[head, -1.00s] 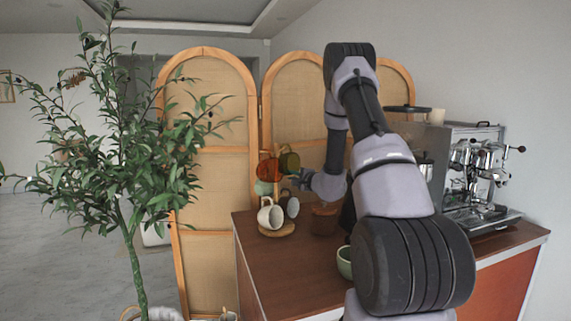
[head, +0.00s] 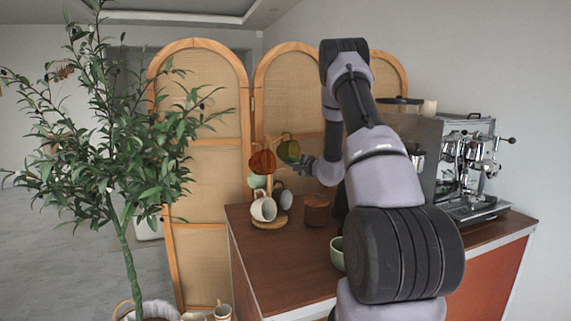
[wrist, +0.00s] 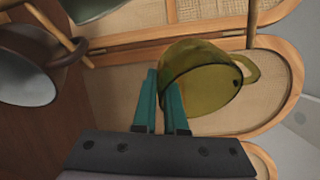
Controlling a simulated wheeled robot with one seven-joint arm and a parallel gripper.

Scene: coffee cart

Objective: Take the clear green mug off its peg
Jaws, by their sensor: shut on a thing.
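The clear green mug (head: 289,150) is in the air right of the mug tree in the head view. In the wrist view the clear green mug (wrist: 205,75) looks olive yellow, tilted, with its handle pointing right. My gripper (wrist: 165,82) has teal fingers closed on the mug's wall near the rim. In the head view my gripper (head: 303,163) is small, at the mug's right side. No peg shows through the mug's handle in the wrist view. The mug tree's round wooden base (head: 269,223) stands on the counter, its post mostly hidden by mugs.
An amber mug (head: 262,159), a pale green mug (head: 257,181), a white mug (head: 263,208) and a grey mug (head: 285,199) hang on the tree. A wooden canister (head: 316,211) and a green bowl (head: 337,254) stand nearby. The espresso machine (head: 470,170) is right; a folding screen (head: 200,100) is behind.

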